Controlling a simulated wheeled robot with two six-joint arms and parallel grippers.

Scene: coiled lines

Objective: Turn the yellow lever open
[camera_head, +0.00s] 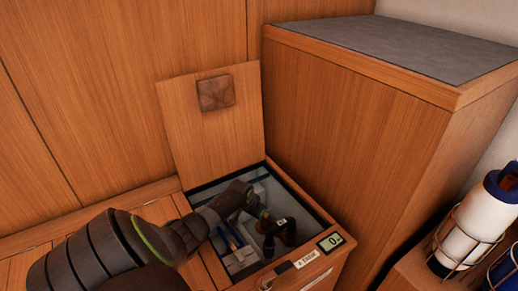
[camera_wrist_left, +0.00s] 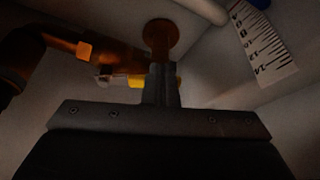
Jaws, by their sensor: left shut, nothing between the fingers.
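The yellow lever (camera_wrist_left: 136,82) shows in the left wrist view as a short yellow piece, partly hidden behind my fingers. It sits close to a copper-coloured pipe with a round flange (camera_wrist_left: 160,32). My left gripper (camera_wrist_left: 164,85) is shut and empty, its fingers in front of the lever; I cannot tell whether they touch it. In the head view my left arm comes in from the left and the left gripper (camera_head: 254,206) reaches down into an open locker. The lever is too small there to make out clearly. My right gripper is not in view.
The locker's wooden lid (camera_head: 190,120) stands open behind it. Inside are dark pipe fittings (camera_head: 280,232) close right of the gripper. A marked scale strip (camera_wrist_left: 262,45) is at upper right in the wrist view. A tall wooden cabinet (camera_head: 350,130) stands right; caged bottles (camera_head: 475,225) are further right.

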